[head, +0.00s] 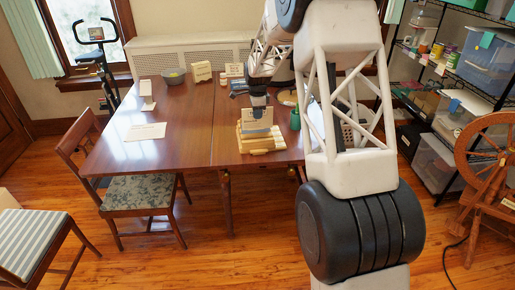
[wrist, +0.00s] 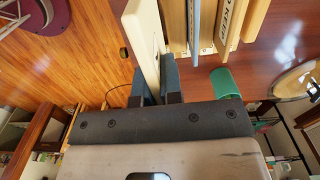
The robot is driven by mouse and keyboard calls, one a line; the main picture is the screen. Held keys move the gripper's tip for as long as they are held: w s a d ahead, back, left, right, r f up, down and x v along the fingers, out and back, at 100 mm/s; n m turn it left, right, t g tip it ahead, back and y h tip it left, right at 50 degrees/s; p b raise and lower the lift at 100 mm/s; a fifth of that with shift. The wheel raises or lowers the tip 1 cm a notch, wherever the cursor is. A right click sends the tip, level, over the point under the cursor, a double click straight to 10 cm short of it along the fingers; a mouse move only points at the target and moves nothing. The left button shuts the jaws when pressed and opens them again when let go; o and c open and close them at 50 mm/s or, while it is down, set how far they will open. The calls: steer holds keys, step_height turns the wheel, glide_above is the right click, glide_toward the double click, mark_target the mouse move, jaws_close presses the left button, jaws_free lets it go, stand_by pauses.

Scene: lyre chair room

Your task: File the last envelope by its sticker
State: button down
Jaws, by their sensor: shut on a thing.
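My gripper (head: 258,103) is shut on a cream envelope (head: 257,121), held upright at the wooden sorter (head: 262,148) on the table. In the wrist view the gripper's fingers (wrist: 157,88) pinch the envelope (wrist: 143,38). The sorter's upright wooden dividers (wrist: 232,22) stand to the right of it there, with a blue-grey panel among them. No sticker on the held envelope can be made out. Whether its lower edge is inside a slot or above it, I cannot tell.
A green cup (head: 295,121) stands just right of the sorter. A bowl (head: 174,76) and a lettered card (head: 201,72) stand at the back of the table (head: 190,115). A paper sheet (head: 146,131) lies at left. My arm hides part of the table's right side.

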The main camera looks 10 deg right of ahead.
mark_target(258, 126)
steer(key=shift+f, duration=0.1)
steer(key=shift+f, duration=3)
steer(key=shift+f, duration=0.15)
steer(key=shift+f, duration=1.75)
steer(key=shift+f, duration=0.15)
steer(key=c, duration=1.3)
jaws_free()
